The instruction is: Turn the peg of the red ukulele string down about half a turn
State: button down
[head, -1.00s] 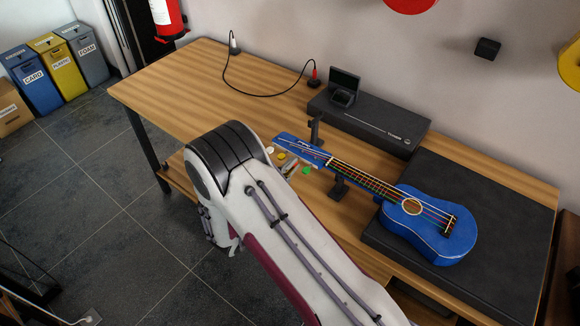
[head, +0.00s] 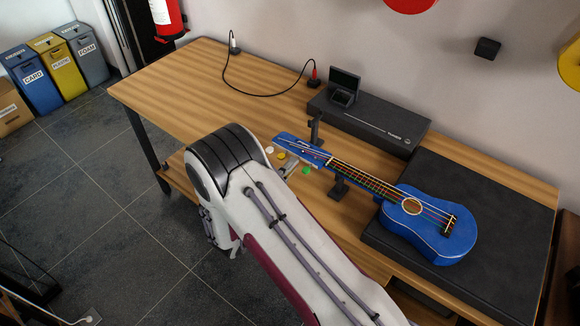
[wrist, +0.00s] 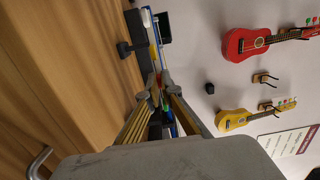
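The blue ukulele (head: 430,235) lies on its back, its body on the black mat and its neck pointing up and left. Its headstock (head: 300,148) reaches past a dark stand. A white peg (head: 269,149), a yellow peg (head: 281,155) and a green peg (head: 305,170) show along its near edge. I cannot pick out the red peg for sure in the head view. My gripper (wrist: 160,82) has its fingertips close together at the headstock in the wrist view. Small coloured parts show between its fingers. Whether the tips hold a peg is hidden.
A black case (head: 370,122) lies behind the ukulele's neck. A black cable (head: 255,92) runs along the back of the table. The left part of the wooden table (head: 180,85) is clear. In the wrist view, red and yellow ukuleles (wrist: 232,119) hang on the wall.

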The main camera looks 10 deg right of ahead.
jog(key=c, duration=2.3)
grip_release()
jog(key=shift+s, duration=0.1)
jog(key=shift+v, duration=5.95)
